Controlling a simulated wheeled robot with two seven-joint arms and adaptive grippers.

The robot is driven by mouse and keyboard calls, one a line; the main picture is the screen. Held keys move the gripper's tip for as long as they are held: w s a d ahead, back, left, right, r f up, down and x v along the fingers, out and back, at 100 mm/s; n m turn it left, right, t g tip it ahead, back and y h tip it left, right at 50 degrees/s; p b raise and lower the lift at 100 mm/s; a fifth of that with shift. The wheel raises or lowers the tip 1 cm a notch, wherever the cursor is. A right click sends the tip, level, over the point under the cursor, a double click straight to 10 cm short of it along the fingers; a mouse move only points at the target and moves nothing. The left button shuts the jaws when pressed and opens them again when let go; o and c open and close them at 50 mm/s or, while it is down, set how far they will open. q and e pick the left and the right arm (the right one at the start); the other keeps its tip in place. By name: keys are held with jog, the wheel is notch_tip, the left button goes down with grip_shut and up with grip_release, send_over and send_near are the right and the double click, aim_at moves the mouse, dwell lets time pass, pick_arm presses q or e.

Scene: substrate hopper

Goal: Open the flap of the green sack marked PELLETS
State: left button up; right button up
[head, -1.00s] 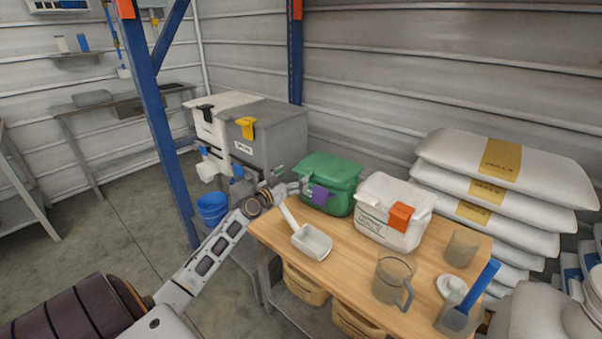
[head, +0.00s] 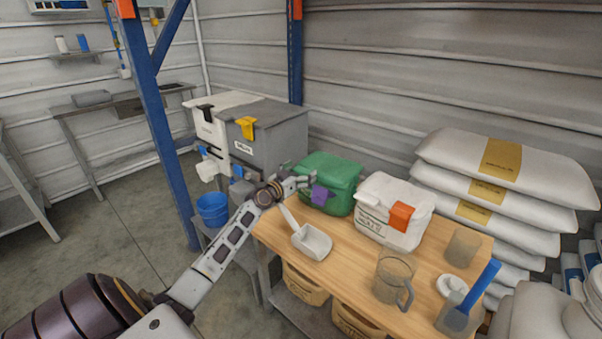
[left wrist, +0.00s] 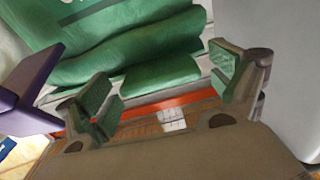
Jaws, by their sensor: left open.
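The green sack (head: 333,176) stands on the wooden table beside a white sack, with a purple tab (head: 322,195) on its front. Its flap appears closed; any lettering on it is too unclear to read in the head view. My left gripper (head: 304,184) is at the sack's left front, close to the purple tab. In the left wrist view the open, empty fingers (left wrist: 160,90) point at the green sack (left wrist: 120,45), and the purple tab (left wrist: 30,95) is left of them. I cannot tell whether a finger touches the sack. My right gripper is not in view.
The white sack (head: 377,225) with an orange tab stands right of the green one. A white scoop (head: 313,243), a clear jug (head: 391,280) and a blue-handled scoop (head: 474,298) are on the table (head: 345,265). Grey hopper boxes (head: 270,135) stand behind, and stacked bags (head: 500,180) at right.

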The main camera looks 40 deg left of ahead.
pick_arm(q)
jog(key=shift+c, duration=0.4)
jog(key=c, duration=1.4)
jog(key=shift+r+p, duration=0.15)
jog(key=shift+p, duration=0.15)
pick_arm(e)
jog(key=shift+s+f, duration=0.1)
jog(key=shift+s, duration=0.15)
